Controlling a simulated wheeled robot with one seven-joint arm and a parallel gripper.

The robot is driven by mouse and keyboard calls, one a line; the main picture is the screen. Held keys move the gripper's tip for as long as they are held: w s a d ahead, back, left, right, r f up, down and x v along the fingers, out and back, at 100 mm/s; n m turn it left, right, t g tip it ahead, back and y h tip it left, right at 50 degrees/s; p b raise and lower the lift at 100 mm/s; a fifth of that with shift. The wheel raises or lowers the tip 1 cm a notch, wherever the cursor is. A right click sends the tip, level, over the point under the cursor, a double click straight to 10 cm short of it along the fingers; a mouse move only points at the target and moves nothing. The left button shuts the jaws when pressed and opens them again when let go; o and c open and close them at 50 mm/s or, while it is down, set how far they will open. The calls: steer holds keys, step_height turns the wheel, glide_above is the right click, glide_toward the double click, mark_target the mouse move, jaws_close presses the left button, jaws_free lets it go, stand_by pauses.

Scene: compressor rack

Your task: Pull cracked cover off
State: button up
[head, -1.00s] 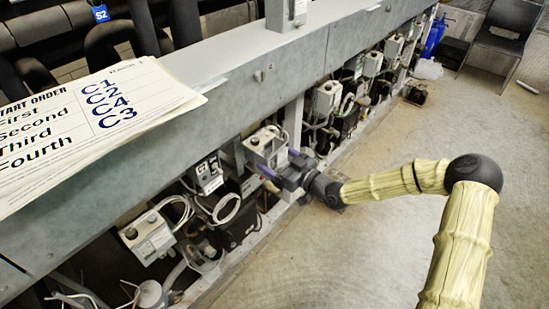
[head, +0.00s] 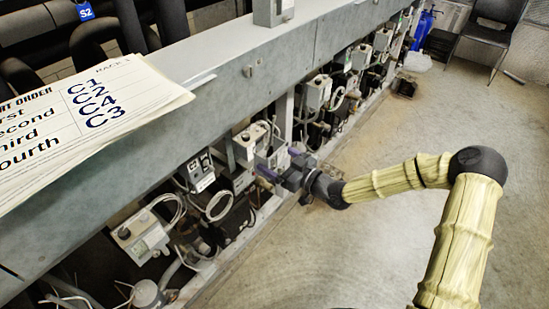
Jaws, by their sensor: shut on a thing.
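My gripper (head: 283,163) is at the lower edge of the rack, its purple fingers pointing left toward a light grey control box (head: 250,138). It is shut on a pale grey piece (head: 273,158), which looks like the cover, in front of that box. The fingers and wrist hide part of the piece, and no crack can be made out at this size. I cannot tell whether the piece still touches the box.
The long grey rack (head: 210,92) has several similar boxes and compressors under it, with loose white cables (head: 218,206) nearby. A start-order sheet (head: 85,125) lies on top.

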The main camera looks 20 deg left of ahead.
mark_target(278, 161)
steer(key=shift+d, duration=0.15)
steer(key=shift+v, duration=2.5)
